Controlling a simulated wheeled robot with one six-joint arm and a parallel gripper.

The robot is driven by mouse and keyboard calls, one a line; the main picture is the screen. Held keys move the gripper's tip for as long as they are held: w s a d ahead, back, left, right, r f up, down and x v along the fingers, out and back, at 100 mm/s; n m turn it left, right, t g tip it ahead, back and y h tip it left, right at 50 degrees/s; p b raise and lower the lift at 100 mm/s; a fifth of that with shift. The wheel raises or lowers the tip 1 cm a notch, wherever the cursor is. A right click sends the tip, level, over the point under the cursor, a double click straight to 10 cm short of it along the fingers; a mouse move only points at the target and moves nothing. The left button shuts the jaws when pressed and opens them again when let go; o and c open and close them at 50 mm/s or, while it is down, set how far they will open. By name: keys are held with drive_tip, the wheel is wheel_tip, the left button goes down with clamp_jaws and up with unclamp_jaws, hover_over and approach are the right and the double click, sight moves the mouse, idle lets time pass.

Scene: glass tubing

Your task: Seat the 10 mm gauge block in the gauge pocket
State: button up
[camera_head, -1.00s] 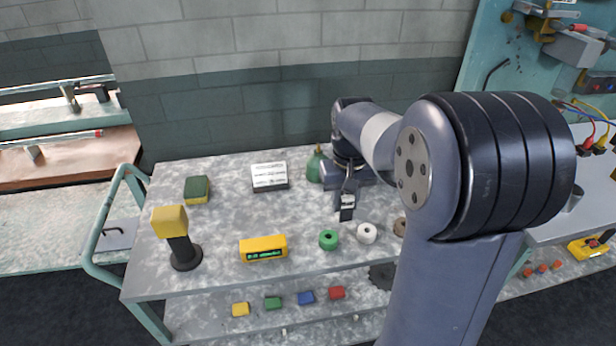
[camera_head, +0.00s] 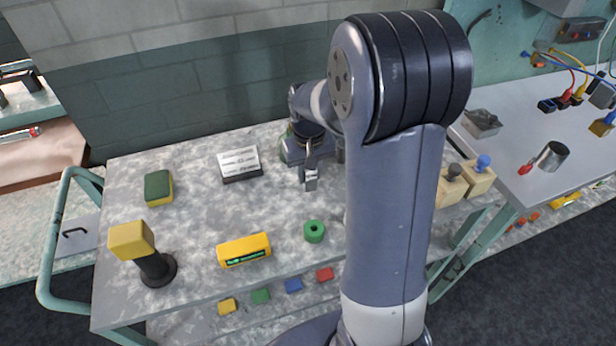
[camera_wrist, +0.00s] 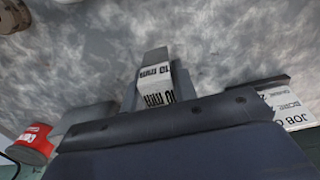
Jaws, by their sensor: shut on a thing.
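In the head view my gripper (camera_head: 310,182) points down over the middle of the grey speckled cart top (camera_head: 205,215), behind the green ring. The block is too small there to read, and its height above the top is hard to tell. I cannot make out the gauge pocket in either view; my arm covers the right part of the cart top.
A job card block (camera_head: 240,164) lies left of my gripper. A green ring (camera_head: 314,232), a yellow display box (camera_head: 244,250), a yellow-headed stand (camera_head: 150,258) and a green-yellow sponge (camera_head: 158,188) are on the top. A red can (camera_wrist: 33,140) shows at wrist-view left. Free room lies left of centre.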

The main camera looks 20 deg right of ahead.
drive_tip(key=shift+f, duration=1.25)
drive_tip(key=shift+f, duration=0.1)
drive_tip(key=o, duration=1)
drive_tip(key=shift+o, duration=0.2)
